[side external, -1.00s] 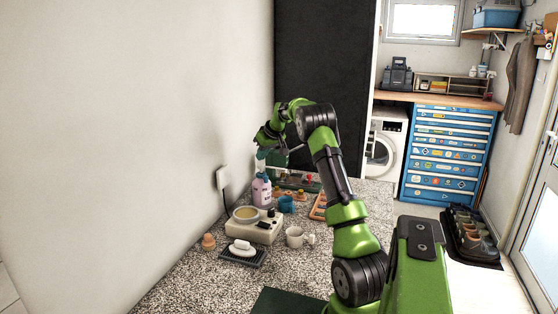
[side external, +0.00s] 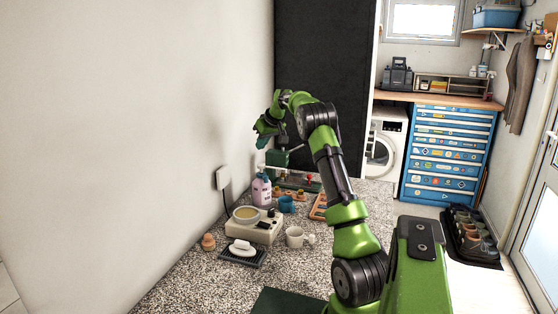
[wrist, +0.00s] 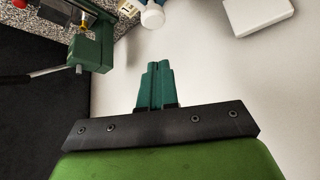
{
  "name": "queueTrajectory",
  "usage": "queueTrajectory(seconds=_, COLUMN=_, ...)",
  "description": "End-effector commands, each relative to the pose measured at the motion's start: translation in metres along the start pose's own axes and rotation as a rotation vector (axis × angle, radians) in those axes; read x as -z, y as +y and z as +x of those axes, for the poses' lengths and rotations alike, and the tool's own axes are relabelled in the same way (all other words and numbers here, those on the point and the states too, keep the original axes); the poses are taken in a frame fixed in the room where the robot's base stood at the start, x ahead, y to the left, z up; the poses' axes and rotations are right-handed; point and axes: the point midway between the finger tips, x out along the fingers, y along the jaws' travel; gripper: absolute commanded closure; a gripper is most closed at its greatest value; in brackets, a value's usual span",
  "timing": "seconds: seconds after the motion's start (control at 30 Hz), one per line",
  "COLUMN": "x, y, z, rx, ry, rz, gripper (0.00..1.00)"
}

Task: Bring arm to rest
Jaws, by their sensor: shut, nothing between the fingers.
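My green arm reaches over the speckled counter (side external: 310,258) in the side external view. My gripper (side external: 262,144) is at the back left, near the wall and above the lilac bottle (side external: 261,190). In the wrist view my gripper (wrist: 157,68) shows two teal fingers pressed together with nothing between them. It points along the pale wall and touches nothing that I can see. A dark green machine with a lever (wrist: 92,48) stands at the upper left of the wrist view.
A wall socket box (side external: 222,178) is left of the bottle.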

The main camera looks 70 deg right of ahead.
Motion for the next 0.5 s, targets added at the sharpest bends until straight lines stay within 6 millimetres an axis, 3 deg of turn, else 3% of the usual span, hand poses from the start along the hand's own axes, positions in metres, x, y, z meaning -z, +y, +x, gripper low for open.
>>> queueTrajectory(seconds=0.07, x=-0.004, y=0.001, z=0.003, rx=-0.005, ry=-0.007, rz=0.053, gripper=1.0)
queueTrajectory(seconds=0.13, x=-0.024, y=-0.001, z=0.013, rx=-0.001, ry=-0.052, rz=0.14, gripper=1.0)
queueTrajectory(seconds=0.23, x=-0.04, y=-0.028, z=0.004, rx=0.014, ry=-0.087, rz=0.233, gripper=1.0)
queueTrajectory(seconds=0.37, x=-0.059, y=-0.094, z=-0.024, rx=0.054, ry=-0.122, rz=0.304, gripper=1.0)
queueTrajectory(seconds=0.5, x=-0.091, y=-0.177, z=-0.066, rx=0.108, ry=-0.154, rz=0.329, gripper=1.0)
